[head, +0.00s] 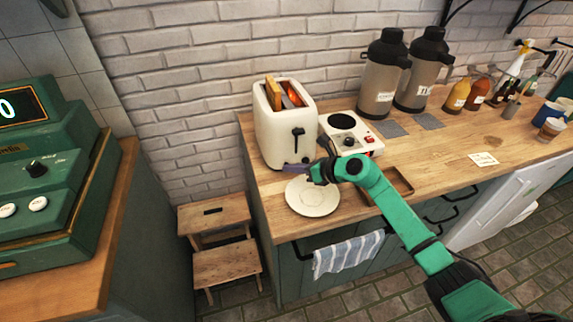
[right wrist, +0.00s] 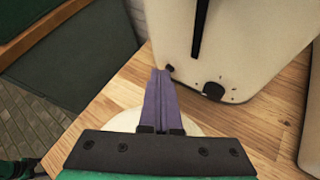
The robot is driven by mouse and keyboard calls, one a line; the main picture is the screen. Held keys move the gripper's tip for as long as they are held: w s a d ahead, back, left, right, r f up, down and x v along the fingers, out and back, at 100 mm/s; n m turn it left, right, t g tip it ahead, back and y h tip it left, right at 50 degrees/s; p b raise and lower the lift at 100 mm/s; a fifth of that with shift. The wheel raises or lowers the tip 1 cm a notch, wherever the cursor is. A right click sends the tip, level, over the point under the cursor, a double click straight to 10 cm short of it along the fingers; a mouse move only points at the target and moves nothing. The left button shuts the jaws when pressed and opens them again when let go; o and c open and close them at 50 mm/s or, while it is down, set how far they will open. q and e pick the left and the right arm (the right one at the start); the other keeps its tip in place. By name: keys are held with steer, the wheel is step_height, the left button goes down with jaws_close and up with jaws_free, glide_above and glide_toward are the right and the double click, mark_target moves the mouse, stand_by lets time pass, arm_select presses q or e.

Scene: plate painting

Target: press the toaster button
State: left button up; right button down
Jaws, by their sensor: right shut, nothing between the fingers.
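The cream toaster (head: 283,130) stands upright at the left end of the wooden counter, with toast (head: 274,93) showing in its slots. Its dark lever (head: 297,138) is on the front. In the right wrist view the toaster (right wrist: 245,40) shows its lower front, with a round dark knob (right wrist: 213,91) and a small dark button (right wrist: 170,68) near the base. My right gripper (head: 287,169) is shut and empty in front of the toaster's lower front. In the right wrist view its purple fingers (right wrist: 160,75) end close to the small button; I cannot tell whether they touch. My left gripper is not in view.
A white plate (head: 313,196) lies below my right gripper. A small hot plate (head: 352,135) stands right of the toaster, and a wooden tray (head: 396,184) lies by my forearm. Two flasks (head: 384,72) stand behind. A wooden step stool (head: 226,266) is on the floor at left.

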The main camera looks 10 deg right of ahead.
steer(key=shift+s, duration=0.75)
steer(key=shift+p, duration=0.35)
steer(key=shift+s+d, duration=0.1)
steer(key=shift+s, duration=0.25)
steer(key=shift+s+d+p, duration=0.1)
steer(key=shift+s+p, duration=0.8)
steer(key=shift+s, duration=1.25)
